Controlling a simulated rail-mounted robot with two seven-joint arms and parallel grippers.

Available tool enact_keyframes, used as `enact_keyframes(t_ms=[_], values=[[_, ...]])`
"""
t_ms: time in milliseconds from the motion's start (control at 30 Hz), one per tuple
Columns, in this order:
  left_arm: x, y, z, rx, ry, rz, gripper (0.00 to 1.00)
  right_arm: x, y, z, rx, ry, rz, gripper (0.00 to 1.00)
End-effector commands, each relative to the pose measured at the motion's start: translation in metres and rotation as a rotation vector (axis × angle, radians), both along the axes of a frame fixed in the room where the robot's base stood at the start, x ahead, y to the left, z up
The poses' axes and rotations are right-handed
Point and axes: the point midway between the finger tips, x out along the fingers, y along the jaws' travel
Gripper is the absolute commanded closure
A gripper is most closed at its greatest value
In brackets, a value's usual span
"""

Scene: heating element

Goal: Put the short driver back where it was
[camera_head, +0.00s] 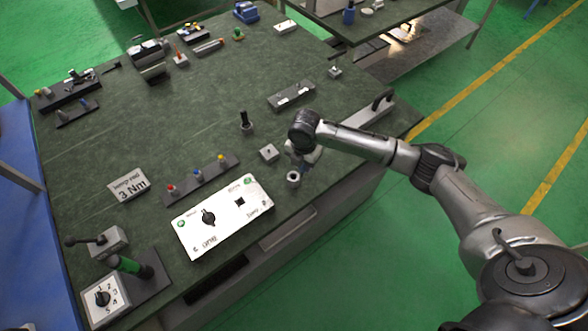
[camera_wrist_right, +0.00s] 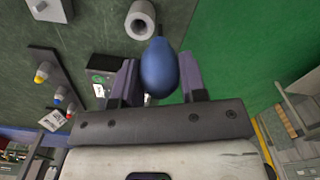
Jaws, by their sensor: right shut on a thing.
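My right gripper (camera_head: 303,158) is over the near right edge of the green-topped bench. In the right wrist view its jaws (camera_wrist_right: 160,85) are shut on the blue, rounded handle of the short driver (camera_wrist_right: 159,66). A grey hollow cylinder (camera_head: 293,178), open at the top, stands on the bench close to the gripper. It also shows in the right wrist view (camera_wrist_right: 140,20), just beyond the handle; the driver appears outside it. My left gripper is not in view.
A white panel (camera_head: 223,215) with a black knob lies left of the gripper. A rack with coloured knobs (camera_head: 203,178) and a small grey block (camera_head: 269,153) are nearby. A black-topped post (camera_head: 246,122) stands farther back. The middle of the bench (camera_head: 190,110) is clear.

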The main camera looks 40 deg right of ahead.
Motion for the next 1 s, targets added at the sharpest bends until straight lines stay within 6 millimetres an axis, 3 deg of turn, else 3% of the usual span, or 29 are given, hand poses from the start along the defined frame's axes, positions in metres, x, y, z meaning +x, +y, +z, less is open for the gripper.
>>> enact_keyframes(t_ms=[100,300,467,800,1000], values=[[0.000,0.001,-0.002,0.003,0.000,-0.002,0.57,0.016,0.009,-0.010,0.002,-0.002,-0.001,0.86],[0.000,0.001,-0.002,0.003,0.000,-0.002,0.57,0.028,0.014,-0.019,0.000,-0.001,-0.001,0.86],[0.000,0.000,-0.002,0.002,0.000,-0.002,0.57,0.029,0.015,-0.023,-0.001,0.000,0.000,0.86],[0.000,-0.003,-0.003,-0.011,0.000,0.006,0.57,0.029,0.015,-0.059,-0.001,0.000,-0.001,0.86],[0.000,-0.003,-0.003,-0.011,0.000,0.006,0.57,0.029,0.015,-0.059,-0.002,-0.002,0.000,0.86]])
